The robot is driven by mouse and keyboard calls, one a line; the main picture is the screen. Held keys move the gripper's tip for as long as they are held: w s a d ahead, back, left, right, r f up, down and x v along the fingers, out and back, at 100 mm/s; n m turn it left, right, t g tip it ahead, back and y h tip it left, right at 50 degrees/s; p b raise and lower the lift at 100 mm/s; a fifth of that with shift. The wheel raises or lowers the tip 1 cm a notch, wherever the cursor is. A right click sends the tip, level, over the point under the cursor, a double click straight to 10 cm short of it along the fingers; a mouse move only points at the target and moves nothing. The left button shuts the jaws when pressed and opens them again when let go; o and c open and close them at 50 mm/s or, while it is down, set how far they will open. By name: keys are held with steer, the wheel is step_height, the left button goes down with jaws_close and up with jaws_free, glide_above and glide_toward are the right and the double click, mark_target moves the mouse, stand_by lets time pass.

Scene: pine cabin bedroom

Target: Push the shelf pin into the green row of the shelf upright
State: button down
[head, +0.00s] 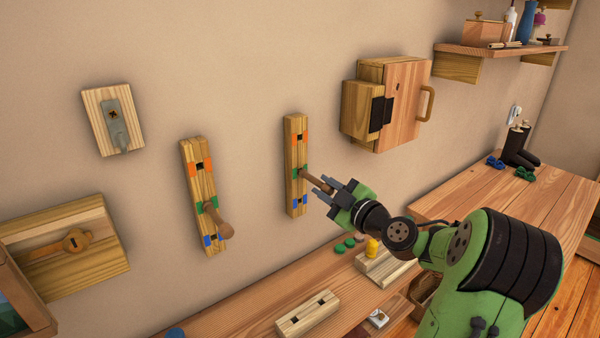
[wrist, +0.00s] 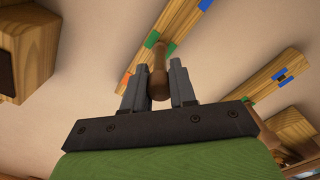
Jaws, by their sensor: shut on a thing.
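The shelf upright at right (head: 295,205) is a wooden strip on the wall with orange, green and blue marked rows. It also shows in the wrist view (wrist: 186,18). My gripper (head: 324,186) is shut on the brown wooden shelf pin (head: 312,178), just in front of this upright. In the wrist view the pin (wrist: 158,78) stands between the two grey fingers (wrist: 158,84). Its far end meets the upright at the green row (wrist: 165,50). The hole there is hidden by the pin, so I cannot tell how deep the tip is.
A second upright (head: 190,155) at left holds a brown pin (head: 219,222) at its green row. A wooden box with a handle (head: 400,105) is on the wall at right. A slotted block (head: 308,314) and several small pieces lie on the bench below.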

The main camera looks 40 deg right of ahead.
steer(key=shift+w, duration=0.55)
steer(key=c, duration=0.8)
jaws_free()
steer(key=shift+s, duration=0.1)
steer(key=s+b, duration=0.2)
steer(key=s, duration=1.4)
steer(key=w+a+f+g+y+p, duration=0.25)
steer(key=a+g, duration=0.25)
steer(key=a, duration=0.5)
steer(key=w+a+f+g+y+p, duration=0.1)
steer(key=w+a+f+g+p, duration=0.3)
steer(key=a, duration=0.6)
steer(key=s+a+r+m+g+h, duration=0.1)
steer(key=s+a+r+m, duration=0.1)
steer(key=s, duration=0.3)
steer(key=s+a+r+m+g+h+p, duration=0.1)
steer(key=s+a+r+m, duration=0.1)
steer(key=s+m, duration=0.2)
steer(key=s+a+r+m+g+h+p, duration=0.1)
steer(key=s+a+r+m+h, duration=0.1)
steer(key=s, duration=0.4)
steer(key=shift+s+r+m, duration=0.3)
steer(key=shift+r+m, duration=0.1)
steer(key=shift+m, duration=0.2)
